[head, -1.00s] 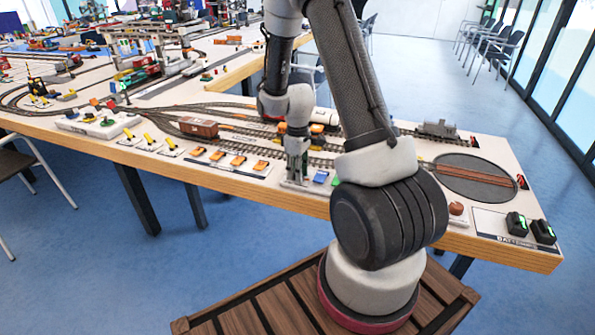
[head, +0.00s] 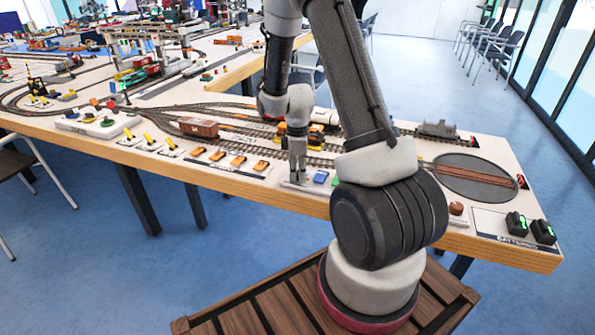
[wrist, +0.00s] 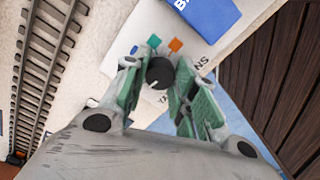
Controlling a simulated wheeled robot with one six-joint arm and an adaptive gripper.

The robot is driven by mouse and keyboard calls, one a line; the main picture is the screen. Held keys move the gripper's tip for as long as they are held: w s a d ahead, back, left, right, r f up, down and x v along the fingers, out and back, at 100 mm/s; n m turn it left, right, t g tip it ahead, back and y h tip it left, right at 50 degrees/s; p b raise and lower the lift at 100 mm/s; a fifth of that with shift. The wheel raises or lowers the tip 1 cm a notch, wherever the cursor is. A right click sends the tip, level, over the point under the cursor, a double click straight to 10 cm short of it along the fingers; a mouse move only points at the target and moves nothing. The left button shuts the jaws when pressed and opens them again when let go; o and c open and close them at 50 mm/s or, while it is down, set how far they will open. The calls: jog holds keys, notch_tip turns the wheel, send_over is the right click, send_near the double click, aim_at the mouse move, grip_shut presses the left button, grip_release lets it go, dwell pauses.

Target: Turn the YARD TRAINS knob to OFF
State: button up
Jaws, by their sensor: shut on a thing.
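The YARD TRAINS knob (wrist: 160,73) is dark and round with a pale pointer line, and sits on a white plate (wrist: 205,52) in the wrist view. Green, orange and blue marks stand around its far side. The lettering is partly hidden; "YA" and "NS" show. My gripper (wrist: 162,80) is shut on the knob, one green-padded finger on each side. In the head view my gripper (head: 294,178) points straight down at the table's front edge and hides the knob.
A blue block (wrist: 205,12) stands close by the plate; a blue piece (head: 320,177) shows right of my gripper in the head view. Orange levers (head: 238,161) are to the left. Tracks (wrist: 42,70) run behind, with a turntable (head: 470,180) at right.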

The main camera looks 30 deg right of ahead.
jog(key=shift+w, duration=0.1)
jog(key=o, duration=1.1)
jog(key=shift+c, duration=0.2)
notch_tip(320, 180, up, 12)
